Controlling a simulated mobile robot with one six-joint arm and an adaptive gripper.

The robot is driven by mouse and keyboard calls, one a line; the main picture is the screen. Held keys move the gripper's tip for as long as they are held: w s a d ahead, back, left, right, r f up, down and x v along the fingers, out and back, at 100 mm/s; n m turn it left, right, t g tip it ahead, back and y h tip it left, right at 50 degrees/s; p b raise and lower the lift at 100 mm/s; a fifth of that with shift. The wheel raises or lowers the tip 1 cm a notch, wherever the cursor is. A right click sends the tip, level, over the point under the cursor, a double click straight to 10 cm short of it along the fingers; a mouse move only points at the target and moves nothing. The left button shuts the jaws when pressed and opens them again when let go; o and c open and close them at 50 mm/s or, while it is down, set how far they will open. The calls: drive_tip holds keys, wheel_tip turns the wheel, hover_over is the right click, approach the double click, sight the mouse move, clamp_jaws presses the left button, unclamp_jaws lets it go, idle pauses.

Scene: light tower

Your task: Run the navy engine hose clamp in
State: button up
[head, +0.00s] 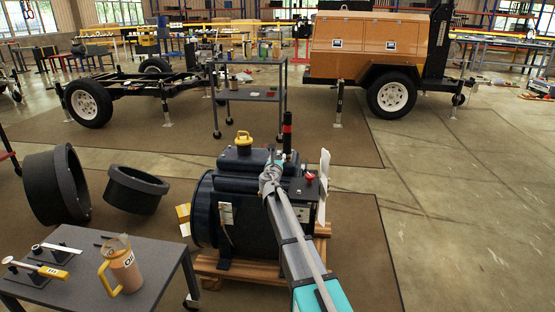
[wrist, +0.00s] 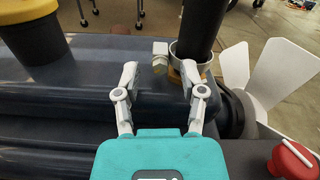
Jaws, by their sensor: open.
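The navy engine (head: 237,187) stands on a wooden pallet (head: 205,266) in the head view; its dark blue top (wrist: 75,110) fills much of the wrist view. A black hose (wrist: 205,25) rises from the engine, with a red band near its top in the head view (head: 287,130). A pale metal clamp (wrist: 196,50) rings the hose low down, and its screw head (wrist: 160,57) sticks out to the left. My gripper (wrist: 160,76) is open and empty, its fingertips just on the near side of the screw head. I cannot tell whether either finger touches the clamp.
A white fan (wrist: 265,75) and a red knob (wrist: 293,161) are right of the hose. A yellow cap (wrist: 28,20) stands left on the engine. A grey table (head: 150,262) with a jug (head: 122,267) is at the front left. The floor to the right is clear.

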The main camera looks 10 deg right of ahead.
drive_tip(key=shift+c, duration=0.3)
clamp_jaws()
drive_tip(key=shift+m, duration=0.5)
drive_tip(key=m, duration=1.5)
drive_tip(key=shift+s, duration=0.1)
drive_tip(key=m, duration=0.6)
idle(0.3)
